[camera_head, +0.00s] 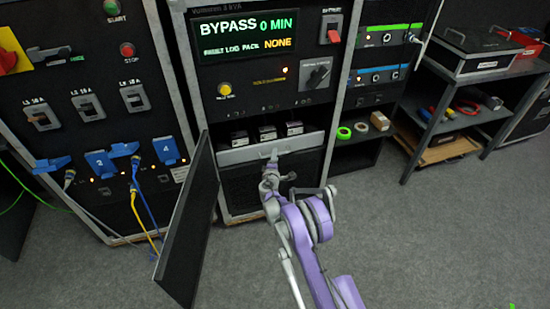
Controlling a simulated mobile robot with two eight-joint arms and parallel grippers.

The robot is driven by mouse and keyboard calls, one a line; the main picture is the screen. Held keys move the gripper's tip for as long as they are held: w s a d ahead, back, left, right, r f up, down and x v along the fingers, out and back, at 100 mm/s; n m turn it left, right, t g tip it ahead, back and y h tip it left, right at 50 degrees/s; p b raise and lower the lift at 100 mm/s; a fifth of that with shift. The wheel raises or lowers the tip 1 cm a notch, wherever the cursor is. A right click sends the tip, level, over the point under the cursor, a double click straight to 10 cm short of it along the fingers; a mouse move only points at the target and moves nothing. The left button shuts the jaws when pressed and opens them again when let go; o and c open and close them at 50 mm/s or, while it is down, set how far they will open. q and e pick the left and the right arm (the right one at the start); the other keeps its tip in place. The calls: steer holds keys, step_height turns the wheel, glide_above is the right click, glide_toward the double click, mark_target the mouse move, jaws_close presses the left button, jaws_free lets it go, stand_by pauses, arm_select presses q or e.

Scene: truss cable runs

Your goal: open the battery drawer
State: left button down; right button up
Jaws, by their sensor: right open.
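The battery drawer (240,154) is in the lower part of the middle cabinet, with a pale grey front bar. Several dark battery packs (267,133) show in the opening above and behind that bar. My right gripper (272,158) is small in the view, at the middle of the drawer front, and its jaws are open. I cannot tell whether it touches the drawer or has a handle between its fingers. My right arm hides part of the black panel below. My left gripper is not in view.
A black door panel (190,225) stands swung open to the left of the drawer. The cabinet display (246,36) reads BYPASS 0 MIN. A left rack (85,60) has blue plugs and hanging cables. A low table (450,100) stands at right. Grey floor in front is clear.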

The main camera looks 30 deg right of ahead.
steer(key=shift+c, duration=0.3)
jaws_close()
stand_by(1.2)
